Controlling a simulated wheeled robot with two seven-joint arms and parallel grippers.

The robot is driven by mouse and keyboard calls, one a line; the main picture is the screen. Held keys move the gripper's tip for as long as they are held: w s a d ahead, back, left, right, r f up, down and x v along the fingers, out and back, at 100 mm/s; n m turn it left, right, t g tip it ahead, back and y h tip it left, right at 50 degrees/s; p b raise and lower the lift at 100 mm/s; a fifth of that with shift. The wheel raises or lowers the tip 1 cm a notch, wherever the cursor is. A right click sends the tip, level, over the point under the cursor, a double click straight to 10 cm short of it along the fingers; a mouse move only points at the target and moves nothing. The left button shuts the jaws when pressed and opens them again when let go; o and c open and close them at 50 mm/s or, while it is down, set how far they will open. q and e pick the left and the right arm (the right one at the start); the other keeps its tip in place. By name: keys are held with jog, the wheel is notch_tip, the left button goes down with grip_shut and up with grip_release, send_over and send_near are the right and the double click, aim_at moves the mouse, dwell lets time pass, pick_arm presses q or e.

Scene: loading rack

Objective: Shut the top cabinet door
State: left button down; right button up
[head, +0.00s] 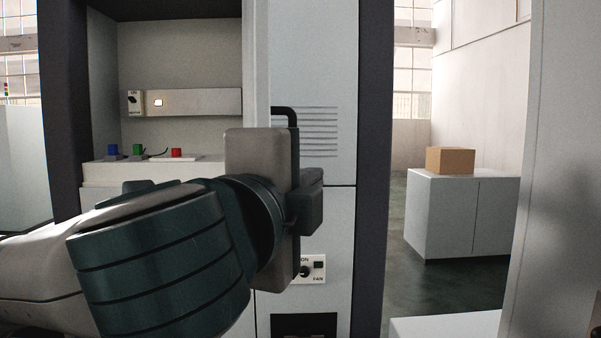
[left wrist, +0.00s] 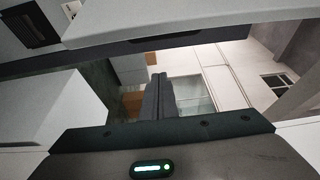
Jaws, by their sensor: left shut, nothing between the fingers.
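The top cabinet door appears to be the light grey upper panel with vent slots (head: 320,110) in the head view. A black bar handle (head: 286,109) stands at its left edge, partly hidden behind my gripper. The panel looks about level with the dark frame; I cannot tell whether it is fully shut. My left gripper (head: 306,203) is in front of the panel's lower part, just below the handle, and hides part of it. Contact cannot be told. Its dark fingers (left wrist: 157,97) are together and empty in the left wrist view. My right gripper is not in view.
A lower panel has a switch plate (head: 312,269). A cardboard box (head: 450,161) sits on a white cabinet (head: 440,215) at right. A pale panel (head: 570,150) edges the right.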

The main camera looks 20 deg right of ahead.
pick_arm(q)
jog(key=w+d+p, duration=0.2)
jog(key=w+p, duration=0.6)
jog(key=w, duration=0.1)
jog(key=shift+p, duration=0.35)
jog(key=shift+w+d, duration=0.1)
dwell(0.4)
